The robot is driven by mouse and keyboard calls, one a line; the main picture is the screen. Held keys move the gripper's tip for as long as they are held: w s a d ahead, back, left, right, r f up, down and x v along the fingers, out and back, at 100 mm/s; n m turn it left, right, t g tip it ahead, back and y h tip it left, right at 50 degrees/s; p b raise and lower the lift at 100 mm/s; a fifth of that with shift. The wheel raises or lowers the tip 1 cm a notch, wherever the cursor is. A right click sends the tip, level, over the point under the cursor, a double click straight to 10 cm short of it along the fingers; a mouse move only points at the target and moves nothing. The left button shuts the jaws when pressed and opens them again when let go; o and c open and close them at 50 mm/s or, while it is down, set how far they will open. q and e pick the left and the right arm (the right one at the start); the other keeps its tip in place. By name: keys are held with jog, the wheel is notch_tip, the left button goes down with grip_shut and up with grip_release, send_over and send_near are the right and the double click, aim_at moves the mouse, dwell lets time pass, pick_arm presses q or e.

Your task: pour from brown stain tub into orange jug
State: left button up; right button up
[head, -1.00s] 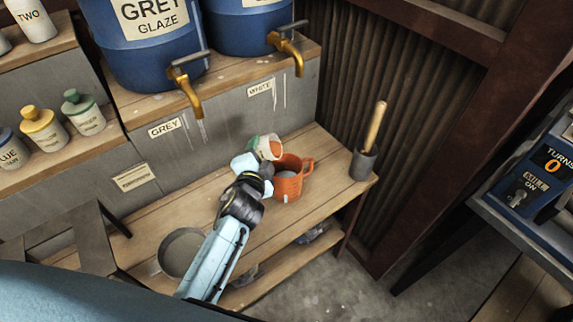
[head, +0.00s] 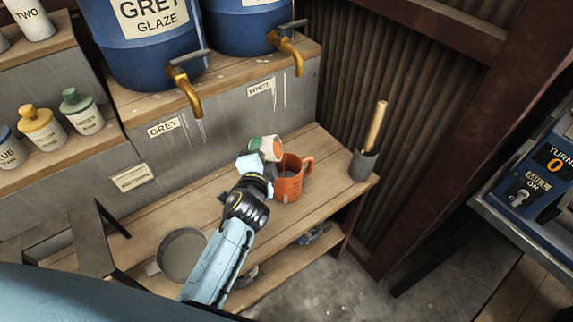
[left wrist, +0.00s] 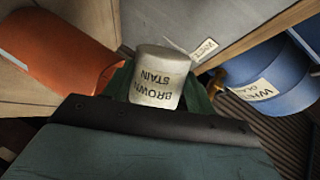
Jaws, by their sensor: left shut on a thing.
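The brown stain tub (head: 258,146) is a small white tub, tipped on its side above the back left rim of the orange jug. In the left wrist view its label on the tub (left wrist: 158,92) reads upside down. My left gripper (head: 254,163) is shut on the tub and holds it in the air. The orange jug (head: 289,188) stands upright on the wooden bench, with its handle to the right; it also shows in the left wrist view (left wrist: 58,55). I cannot see any stream between tub and jug. My right gripper is not in view.
A grey pan (head: 183,254) sits on the bench (head: 222,204) at front left. A grey pot (head: 363,165) with a wooden-handled tool stands at the right end. Blue glaze barrels (head: 146,62) with brass taps (head: 190,95) stand on the ledge behind.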

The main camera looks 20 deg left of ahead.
pick_arm(q)
jog(key=shift+d+f+m, duration=0.1)
jog(key=shift+d+m, duration=0.05)
jog(key=shift+m, duration=0.25)
jog(key=shift+d+m+y+b, duration=0.1)
jog(key=shift+m+y+b, duration=0.2)
jog(key=shift+m+b, duration=0.15)
jog(key=shift+d+f+m+b, duration=0.1)
jog(key=shift+f+m+b, duration=0.15)
jog(key=shift+b, duration=0.1)
dwell(1.0)
jog(key=shift+d+r+m+y, duration=0.1)
jog(key=shift+d+m+y, duration=0.2)
jog(key=shift+m, duration=0.3)
jog(key=shift+a, duration=0.1)
dwell(0.7)
